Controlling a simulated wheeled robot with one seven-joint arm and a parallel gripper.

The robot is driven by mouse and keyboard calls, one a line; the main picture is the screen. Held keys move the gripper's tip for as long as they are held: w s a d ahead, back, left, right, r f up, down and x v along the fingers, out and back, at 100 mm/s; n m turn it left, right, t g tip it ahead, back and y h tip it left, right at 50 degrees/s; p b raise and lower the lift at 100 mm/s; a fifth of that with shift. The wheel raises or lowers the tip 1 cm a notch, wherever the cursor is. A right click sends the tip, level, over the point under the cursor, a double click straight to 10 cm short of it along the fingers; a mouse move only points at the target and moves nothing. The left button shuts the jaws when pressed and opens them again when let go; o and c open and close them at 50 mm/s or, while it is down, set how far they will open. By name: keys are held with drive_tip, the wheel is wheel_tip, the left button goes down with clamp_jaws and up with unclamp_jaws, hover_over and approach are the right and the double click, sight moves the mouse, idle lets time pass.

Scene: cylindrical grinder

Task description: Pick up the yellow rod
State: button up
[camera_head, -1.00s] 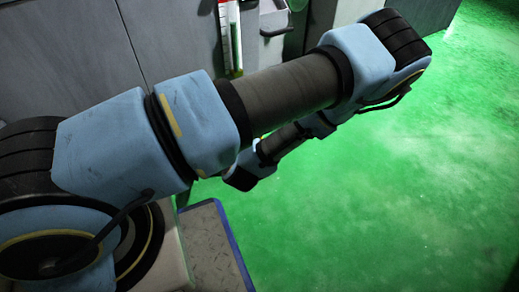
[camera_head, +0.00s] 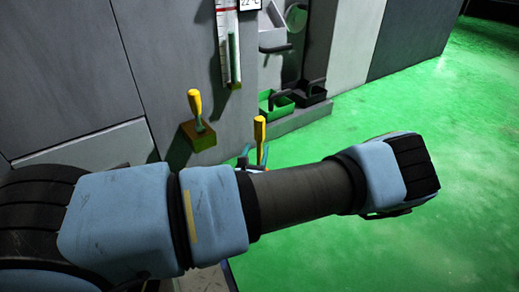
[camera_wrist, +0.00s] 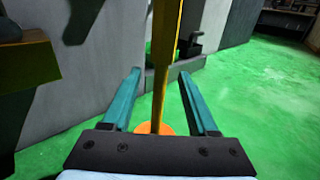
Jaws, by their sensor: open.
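The yellow rod (camera_wrist: 163,75) stands roughly upright between the two teal fingers of my gripper (camera_wrist: 159,73) in the wrist view. An orange round part (camera_wrist: 166,129) shows at its lower end, close to the palm. The fingers are open, with a visible gap on each side of the rod. In the head view the upper part of the rod (camera_head: 260,135) sticks up beside my gripper (camera_head: 252,160). My forearm hides its lower part there.
A yellow-handled lever (camera_head: 195,104) on a yellow box (camera_head: 198,137) is on the grey cabinet wall to the left. The box (camera_wrist: 28,62) is also at upper left in the wrist view. Green and black bins (camera_head: 277,103) stand behind. Green floor is clear at right.

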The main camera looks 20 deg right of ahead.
sight(259, 144)
drive_tip(key=b+x, duration=0.1)
drive_tip(key=x, duration=0.1)
drive_tip(key=b+x, duration=0.1)
drive_tip(key=shift+w+d+f, duration=0.2)
drive_tip(key=shift+w+d, duration=0.05)
drive_tip(key=shift+d, duration=0.05)
drive_tip(key=shift+w+d+r, duration=0.15)
drive_tip(key=shift+w+d, duration=0.15)
drive_tip(key=shift+w, duration=0.1)
clamp_jaws()
